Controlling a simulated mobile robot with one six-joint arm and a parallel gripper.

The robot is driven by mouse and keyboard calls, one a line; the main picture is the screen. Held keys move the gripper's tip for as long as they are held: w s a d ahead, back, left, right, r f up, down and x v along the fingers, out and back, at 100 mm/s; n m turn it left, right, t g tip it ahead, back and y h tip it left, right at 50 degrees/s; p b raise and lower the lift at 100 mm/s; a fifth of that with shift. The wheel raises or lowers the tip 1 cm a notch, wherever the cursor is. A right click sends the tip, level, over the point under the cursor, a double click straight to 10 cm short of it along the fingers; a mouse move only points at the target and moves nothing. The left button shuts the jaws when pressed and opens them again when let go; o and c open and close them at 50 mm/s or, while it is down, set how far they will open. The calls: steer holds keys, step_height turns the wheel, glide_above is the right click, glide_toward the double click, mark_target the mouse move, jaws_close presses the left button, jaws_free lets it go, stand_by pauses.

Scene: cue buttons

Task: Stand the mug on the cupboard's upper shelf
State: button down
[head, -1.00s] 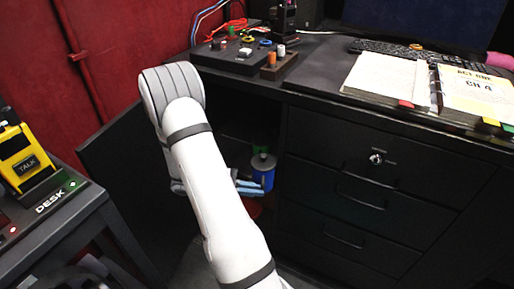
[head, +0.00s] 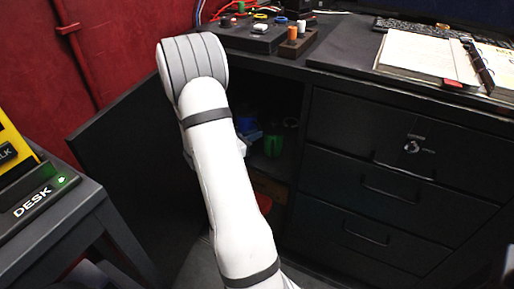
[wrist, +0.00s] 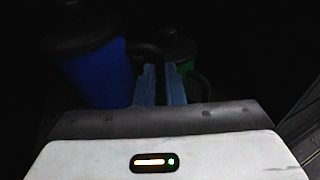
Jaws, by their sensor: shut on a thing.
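The blue mug (wrist: 98,72) has a dark lid and fills the left of the wrist view. It also shows small and dark inside the cupboard in the head view (head: 244,124). My gripper (wrist: 161,86) is shut on the mug, apparently by its dark handle, with the body left of the fingers. The mug looks upright or nearly so. The cupboard (head: 283,190) is open, and its upper shelf is mostly hidden by my arm and shadow. I cannot tell whether the mug's base touches the shelf.
A green mug (head: 273,146) stands in the cupboard, right of my fingers; it also shows in the wrist view (wrist: 186,68). The open door (head: 125,165) is left of my arm. Drawers (head: 385,185) are to the right. A red thing (head: 264,203) sits lower down.

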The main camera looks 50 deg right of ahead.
step_height(320, 180, down, 6)
steer(key=shift+r+b, duration=0.1)
steer(key=shift+b, duration=0.85)
steer(key=c, duration=1.5)
jaws_free()
